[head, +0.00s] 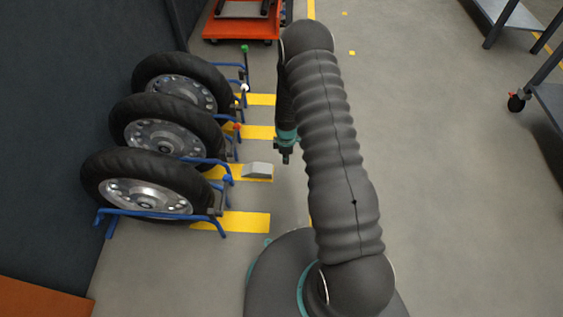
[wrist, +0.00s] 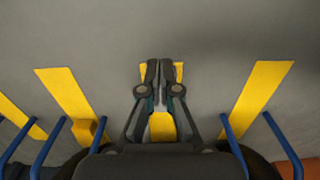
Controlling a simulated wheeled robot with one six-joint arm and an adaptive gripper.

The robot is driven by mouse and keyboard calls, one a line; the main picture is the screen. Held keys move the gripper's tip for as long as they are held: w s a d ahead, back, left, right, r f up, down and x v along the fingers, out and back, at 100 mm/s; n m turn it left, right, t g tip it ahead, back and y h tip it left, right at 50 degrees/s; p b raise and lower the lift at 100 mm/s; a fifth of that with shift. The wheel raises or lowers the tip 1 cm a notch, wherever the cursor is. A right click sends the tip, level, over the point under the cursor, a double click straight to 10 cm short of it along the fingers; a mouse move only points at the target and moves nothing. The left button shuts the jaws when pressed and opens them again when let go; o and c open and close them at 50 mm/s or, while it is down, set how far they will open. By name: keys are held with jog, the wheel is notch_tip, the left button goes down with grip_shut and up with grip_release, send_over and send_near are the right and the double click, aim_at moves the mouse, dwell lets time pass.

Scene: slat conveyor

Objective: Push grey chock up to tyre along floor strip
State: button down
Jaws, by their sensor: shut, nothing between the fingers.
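The grey chock (head: 257,171) is a small wedge on a yellow floor strip (head: 225,171) in the head view. It sits near the strip's right end, with a gap between it and the tyres. Three black tyres, the near tyre (head: 97,178), the middle tyre (head: 122,118) and the far tyre (head: 146,68), stand upright on the left. My gripper (head: 285,160) points down, right of the chock in the picture, with no contact clearly visible. In the wrist view the shut, empty fingers (wrist: 163,66) lie over the middle yellow strip (wrist: 162,127).
Blue tube stands (head: 150,214) hold the tyres, their legs reaching onto the floor beside the strips. Another yellow strip (head: 245,222) lies nearer, and others lie farther off. An orange cart (head: 240,28) stands at the back. The grey floor on the right is largely clear.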

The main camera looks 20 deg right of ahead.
aim_at(276, 174)
notch_tip(276, 174, down, 8)
jog(key=shift+b, duration=0.4)
jog(key=a, duration=0.2)
jog(key=shift+w+a+f, duration=0.3)
jog(key=shift+w+a, duration=0.3)
jog(key=shift+a, duration=0.35)
